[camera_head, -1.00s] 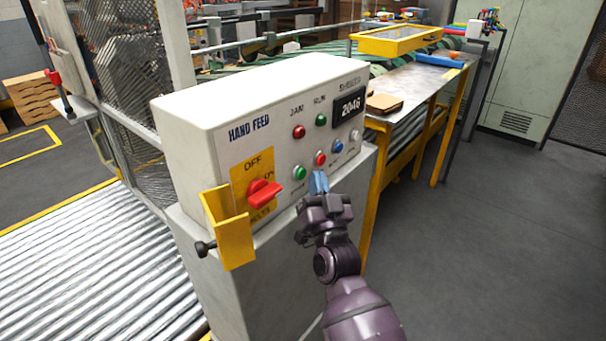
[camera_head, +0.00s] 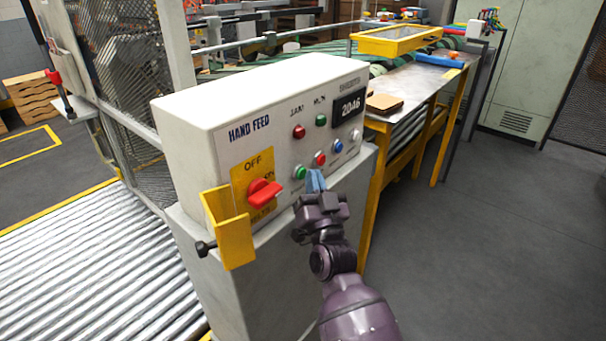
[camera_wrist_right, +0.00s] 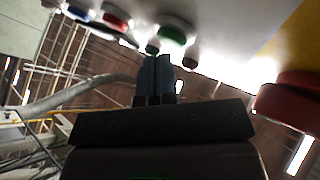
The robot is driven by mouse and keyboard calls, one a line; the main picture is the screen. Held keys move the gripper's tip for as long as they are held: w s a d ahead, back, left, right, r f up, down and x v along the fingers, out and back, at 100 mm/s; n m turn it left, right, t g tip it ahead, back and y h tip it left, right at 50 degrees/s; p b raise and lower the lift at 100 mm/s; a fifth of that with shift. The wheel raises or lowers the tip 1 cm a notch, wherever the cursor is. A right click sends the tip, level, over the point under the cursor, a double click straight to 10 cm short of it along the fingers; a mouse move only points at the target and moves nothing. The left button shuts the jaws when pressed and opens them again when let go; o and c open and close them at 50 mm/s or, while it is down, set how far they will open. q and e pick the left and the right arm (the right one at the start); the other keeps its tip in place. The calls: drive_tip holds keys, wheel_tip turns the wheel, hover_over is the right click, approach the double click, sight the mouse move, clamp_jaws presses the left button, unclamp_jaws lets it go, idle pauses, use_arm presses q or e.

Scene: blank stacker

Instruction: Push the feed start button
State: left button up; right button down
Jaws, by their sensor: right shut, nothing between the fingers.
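The white hand feed panel (camera_head: 270,115) faces me with a lower row of buttons. Its green button (camera_head: 300,172) is at the left of that row, beside a red button (camera_head: 319,159), a blue one (camera_head: 338,146) and a pale one. The lettering under them is too small to read. My right gripper (camera_head: 316,181) is shut and empty, its blue fingertips just below and right of the green button. In the right wrist view the green button (camera_wrist_right: 174,36) is just beyond the fingertips (camera_wrist_right: 156,62); contact cannot be told. My left gripper is not in view.
A red rotary switch (camera_head: 264,193) sits on a yellow plate left of the buttons, with a yellow bracket (camera_head: 232,230) jutting out below it. A display (camera_head: 350,106) reads 2046. A roller conveyor (camera_head: 95,270) lies at left; open floor is at right.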

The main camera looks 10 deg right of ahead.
drive_tip(key=shift+w+a, duration=0.15)
drive_tip(key=shift+w, duration=0.05)
idle(0.4)
drive_tip(key=shift+a+r, duration=0.3)
drive_tip(key=shift+r, duration=0.1)
idle(1.1)
drive_tip(key=shift+s+d+f+p, duration=0.1)
drive_tip(key=shift+d+f+p, duration=0.05)
drive_tip(key=shift+p, duration=0.2)
drive_tip(key=shift+d+f, duration=0.1)
drive_tip(key=s+d+p, duration=0.1)
drive_tip(key=s, duration=0.1)
drive_tip(key=s+d+p, duration=0.1)
drive_tip(key=s+d, duration=0.1)
drive_tip(key=shift+s+d+f, duration=0.1)
drive_tip(key=shift+d, duration=0.1)
idle(0.5)
